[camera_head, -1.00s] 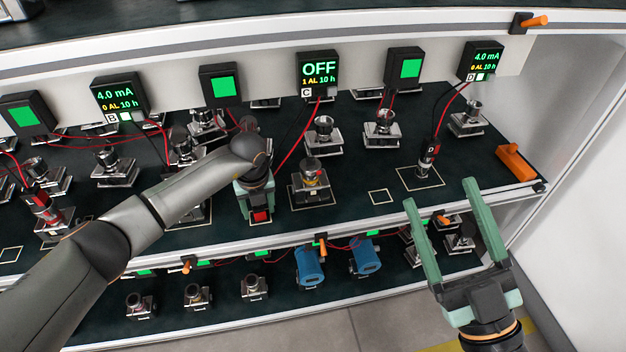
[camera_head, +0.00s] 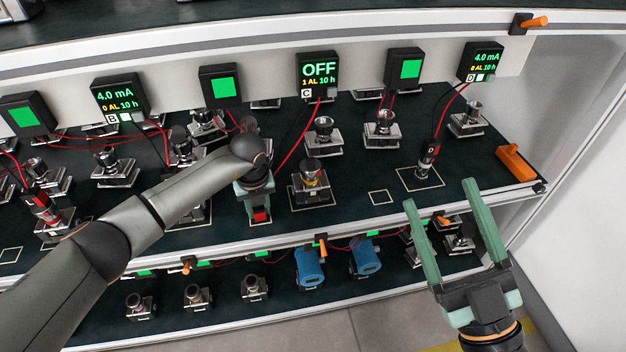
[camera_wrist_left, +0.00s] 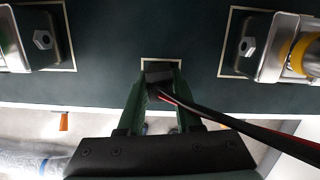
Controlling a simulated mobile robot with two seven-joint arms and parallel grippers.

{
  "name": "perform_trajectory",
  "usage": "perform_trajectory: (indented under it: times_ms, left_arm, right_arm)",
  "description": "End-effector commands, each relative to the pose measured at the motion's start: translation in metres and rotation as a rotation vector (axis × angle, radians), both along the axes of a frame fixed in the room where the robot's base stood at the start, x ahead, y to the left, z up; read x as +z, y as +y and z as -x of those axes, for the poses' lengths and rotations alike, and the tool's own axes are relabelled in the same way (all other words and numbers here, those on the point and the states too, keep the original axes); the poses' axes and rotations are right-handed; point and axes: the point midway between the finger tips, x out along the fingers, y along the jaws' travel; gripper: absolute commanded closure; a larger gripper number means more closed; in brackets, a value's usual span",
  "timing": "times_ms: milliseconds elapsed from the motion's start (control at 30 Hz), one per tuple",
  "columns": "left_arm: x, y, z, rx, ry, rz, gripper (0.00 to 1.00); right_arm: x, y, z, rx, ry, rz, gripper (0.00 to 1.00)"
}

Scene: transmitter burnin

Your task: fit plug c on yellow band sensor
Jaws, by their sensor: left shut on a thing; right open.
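The yellow band sensor (camera_head: 312,174) stands upright in its metal holder on the middle shelf, below the display marked C. Its yellow band (camera_wrist_left: 303,55) shows at the right edge of the left wrist view. My left gripper (camera_head: 259,205) is just left of the sensor, pointing down at the shelf. It is shut on plug C, a dark plug (camera_wrist_left: 157,76) with a red and black cable, at a small outlined square on the mat; whether it touches the mat I cannot tell. My right gripper (camera_head: 445,235) is open and empty in front of the shelf, at the right.
The display marked C (camera_head: 318,75) reads OFF. Plug D (camera_head: 428,158) stands in an outlined square to the right. Another holder (camera_wrist_left: 38,38) is left of my left gripper. An orange block (camera_head: 515,162) lies at the shelf's right end. Cables run across the shelf.

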Motion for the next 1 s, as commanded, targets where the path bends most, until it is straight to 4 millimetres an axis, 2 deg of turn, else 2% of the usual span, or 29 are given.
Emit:
perform_trajectory:
  times_ms: [533,1000]
  left_arm:
    - [0.013,0.0,0.0,0.0,-0.001,0.0,1.0]
    - [0.012,0.0,0.0,0.0,0.0,0.0,1.0]
  right_arm:
    - [0.011,0.0,0.0,-0.002,0.0,0.0,0.22]
    - [0.007,-0.001,-0.002,-0.003,0.014,0.0,0.22]
